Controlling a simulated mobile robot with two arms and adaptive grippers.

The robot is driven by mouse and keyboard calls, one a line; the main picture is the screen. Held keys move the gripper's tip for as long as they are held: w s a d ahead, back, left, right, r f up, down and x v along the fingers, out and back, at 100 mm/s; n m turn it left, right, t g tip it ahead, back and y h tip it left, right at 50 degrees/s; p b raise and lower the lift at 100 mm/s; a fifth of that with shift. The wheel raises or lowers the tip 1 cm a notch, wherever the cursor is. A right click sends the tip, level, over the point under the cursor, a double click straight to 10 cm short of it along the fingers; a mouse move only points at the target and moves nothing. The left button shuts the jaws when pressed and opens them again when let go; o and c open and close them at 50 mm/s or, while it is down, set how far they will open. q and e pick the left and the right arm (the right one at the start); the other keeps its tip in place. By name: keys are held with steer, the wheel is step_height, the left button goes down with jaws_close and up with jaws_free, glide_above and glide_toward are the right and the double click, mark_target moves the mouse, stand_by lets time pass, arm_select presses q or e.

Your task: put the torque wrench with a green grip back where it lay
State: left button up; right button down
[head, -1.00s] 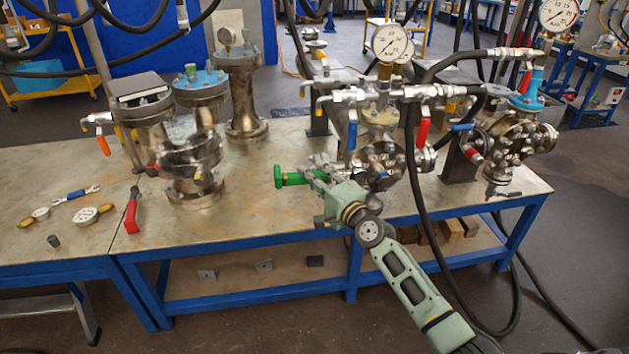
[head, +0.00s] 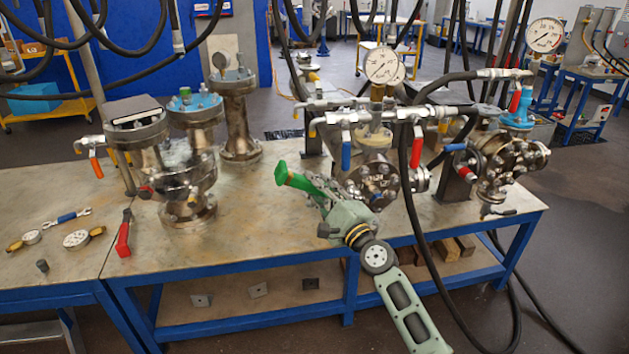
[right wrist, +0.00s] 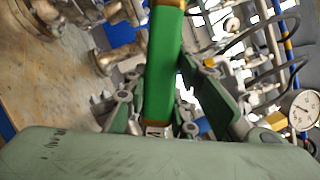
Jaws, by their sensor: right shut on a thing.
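The torque wrench with a green grip (head: 297,180) is in my right gripper (head: 325,194). In the head view its green end points up and left, above the bench top. In the right wrist view the green grip (right wrist: 163,75) runs between the fingers of my right gripper (right wrist: 165,105), which are shut on it. The rest of the wrench is hidden by the gripper. My left gripper is not in view.
Flanged vessels with valves stand at the left (head: 187,180) and right (head: 505,165) of the bench (head: 255,225). Another vessel with a gauge (head: 383,66) is just behind my right gripper. A red-handled tool (head: 123,238) lies at left. The bench between the left vessels and the gripper is clear.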

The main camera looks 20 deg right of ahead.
steer(key=shift+s+a+r, duration=0.1)
steer(key=shift+s+a, duration=0.05)
steer(key=shift+s, duration=0.35)
steer(key=shift+s+a+r, duration=0.1)
steer(key=shift+s, duration=0.35)
steer(key=shift+f, duration=0.1)
